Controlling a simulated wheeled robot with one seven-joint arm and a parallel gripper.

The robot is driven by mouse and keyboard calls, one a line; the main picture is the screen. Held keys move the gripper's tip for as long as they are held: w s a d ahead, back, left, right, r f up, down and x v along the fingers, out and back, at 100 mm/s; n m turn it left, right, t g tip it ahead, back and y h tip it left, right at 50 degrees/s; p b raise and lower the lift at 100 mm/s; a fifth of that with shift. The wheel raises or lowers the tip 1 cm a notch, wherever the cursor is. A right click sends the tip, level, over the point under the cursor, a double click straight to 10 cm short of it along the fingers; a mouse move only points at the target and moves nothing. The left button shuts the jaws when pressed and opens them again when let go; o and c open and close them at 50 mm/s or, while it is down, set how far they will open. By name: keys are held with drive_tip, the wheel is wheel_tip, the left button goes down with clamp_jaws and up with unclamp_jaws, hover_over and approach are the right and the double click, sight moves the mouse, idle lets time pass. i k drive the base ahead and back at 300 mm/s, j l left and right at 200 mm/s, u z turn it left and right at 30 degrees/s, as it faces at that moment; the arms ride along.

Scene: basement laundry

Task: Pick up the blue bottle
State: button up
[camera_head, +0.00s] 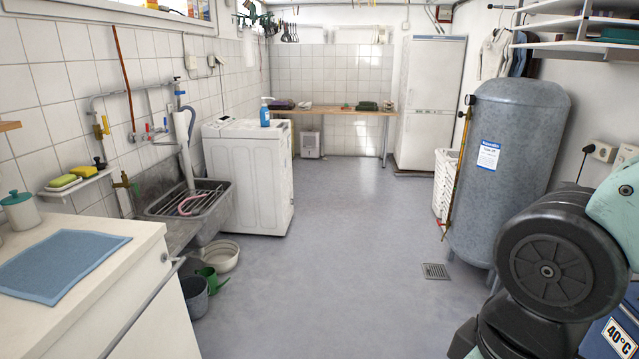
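Part of my arm (549,270) fills the lower right corner. My gripper is outside the view, so whether it is open or shut does not show.
The grey floor (340,240) is clear in the middle. A sink (187,205) and a counter with a blue cloth (62,264) line the left. Buckets (194,296) stand on the floor there. A large grey tank (505,165) stands at the right.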

sight(265, 121)
drive_tip(key=i+l, duration=0.1)
drive_tip(key=i, duration=2.85)
drive_tip(key=i+l, duration=0.1)
drive_tip(key=i, duration=2.9)
drive_tip(key=i+l+u, duration=0.1)
drive_tip(key=i+u, duration=0.35)
drive_tip(key=i+l+u, duration=0.25)
drive_tip(key=i+u, duration=0.25)
drive_tip(key=i+l+u, duration=0.7)
drive_tip(key=l+u, duration=0.2)
drive_tip(key=i+l+u, duration=0.2)
drive_tip(key=l+u, duration=0.3)
drive_tip(key=l, duration=0.25)
drive_tip(key=i+l+u, duration=0.1)
drive_tip(key=l+u, duration=0.35)
drive_tip(key=l, duration=0.2)
drive_tip(key=l+u, duration=0.1)
drive_tip(key=l, duration=0.25)
drive_tip(key=u, duration=0.25)
